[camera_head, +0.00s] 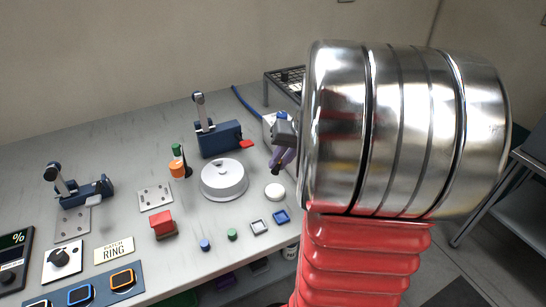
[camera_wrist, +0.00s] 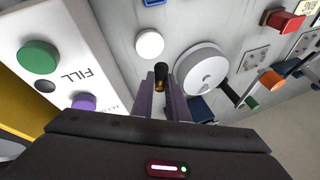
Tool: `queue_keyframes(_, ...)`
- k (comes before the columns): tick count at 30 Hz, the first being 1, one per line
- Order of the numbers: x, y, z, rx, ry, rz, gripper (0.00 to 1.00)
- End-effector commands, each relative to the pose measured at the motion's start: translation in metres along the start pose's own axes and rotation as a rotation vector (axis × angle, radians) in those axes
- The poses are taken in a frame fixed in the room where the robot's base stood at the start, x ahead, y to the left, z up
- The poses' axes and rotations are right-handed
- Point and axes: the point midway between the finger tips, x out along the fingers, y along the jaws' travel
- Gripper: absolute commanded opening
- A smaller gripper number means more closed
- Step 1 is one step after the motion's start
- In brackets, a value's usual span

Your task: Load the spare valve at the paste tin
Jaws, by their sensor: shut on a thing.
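My gripper (camera_head: 283,157) is shut on a small valve (camera_wrist: 160,77) with a black cap and a brass-coloured body. In the wrist view the valve stands up between the purple fingers (camera_wrist: 170,102); in the head view it is a small dark piece pointing down. A small white round thing (camera_head: 275,191), likely the paste tin, sits on the bench just below the gripper. It also shows in the wrist view (camera_wrist: 149,44), apart from the valve. My wrist and arm cover the right of the head view.
A large pale round disc (camera_head: 224,179) lies left of the gripper, with a blue clamp device (camera_head: 218,138) behind it. A white FILL panel (camera_wrist: 70,60) shows at left in the wrist view.

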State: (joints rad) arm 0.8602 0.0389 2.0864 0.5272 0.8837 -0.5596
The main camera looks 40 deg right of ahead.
Motion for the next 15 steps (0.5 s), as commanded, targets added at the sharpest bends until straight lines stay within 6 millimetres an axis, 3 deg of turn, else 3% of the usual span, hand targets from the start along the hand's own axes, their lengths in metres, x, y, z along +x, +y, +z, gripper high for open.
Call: queue_keyframes(15,0.0058,0.0015,0.0018,-0.001,-0.001,0.000,0.00)
